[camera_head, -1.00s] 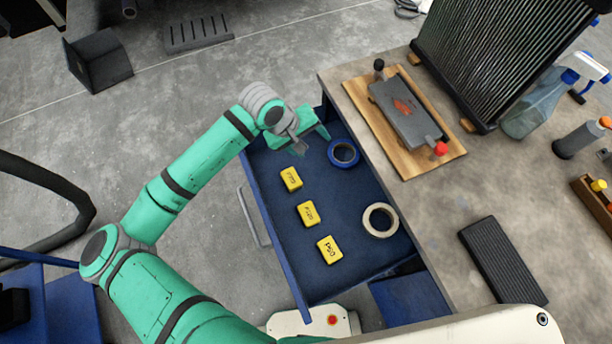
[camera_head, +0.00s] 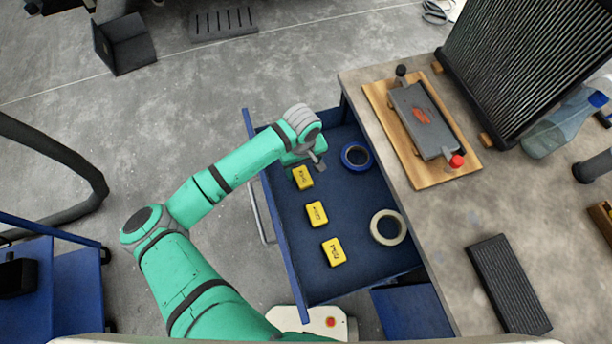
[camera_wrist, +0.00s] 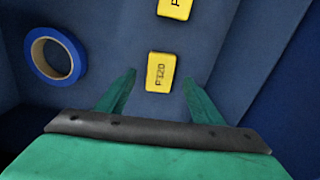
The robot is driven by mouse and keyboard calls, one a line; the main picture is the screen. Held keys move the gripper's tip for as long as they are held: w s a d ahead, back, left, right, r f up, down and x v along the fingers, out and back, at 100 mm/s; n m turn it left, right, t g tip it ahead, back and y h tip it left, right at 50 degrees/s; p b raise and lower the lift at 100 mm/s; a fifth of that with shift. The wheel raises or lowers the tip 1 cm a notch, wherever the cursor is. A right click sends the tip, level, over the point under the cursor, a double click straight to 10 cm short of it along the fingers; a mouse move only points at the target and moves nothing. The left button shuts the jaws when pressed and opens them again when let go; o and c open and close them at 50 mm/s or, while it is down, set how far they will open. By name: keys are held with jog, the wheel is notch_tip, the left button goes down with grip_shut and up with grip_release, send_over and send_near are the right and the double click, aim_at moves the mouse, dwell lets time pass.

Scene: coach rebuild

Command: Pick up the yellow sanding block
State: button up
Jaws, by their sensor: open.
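Three yellow sanding blocks lie in a row in the open blue drawer (camera_head: 345,275): the far one (camera_head: 303,178), the middle one (camera_head: 317,214) and the near one (camera_head: 333,252). My gripper (camera_wrist: 158,78) hangs over the drawer's far end, just beyond the far block in the head view. In the wrist view its two green fingers are spread apart and empty. One block (camera_wrist: 160,73), with a printed grit label, appears between and just ahead of the fingertips. Part of another block (camera_wrist: 177,8) shows at the top edge. The fingertips are mostly hidden in the head view.
A blue tape roll (camera_head: 356,156) lies right of the far block; it also shows in the wrist view (camera_wrist: 72,58). A cream tape roll (camera_head: 388,227) lies right of the near blocks. The workbench (camera_head: 440,220) borders the drawer on the right.

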aim_at(302, 176)
jog(key=f, duration=0.4)
jog(key=shift+w+f, duration=0.1)
jog(key=shift+w, duration=0.25)
jog(key=shift+s+a+f, duration=0.1)
jog(key=shift+a+f, duration=0.05)
jog(key=shift+a, duration=0.1)
jog(key=shift+d, duration=0.1)
jog(key=c, duration=1.2)
jog(key=shift+o, duration=0.2)
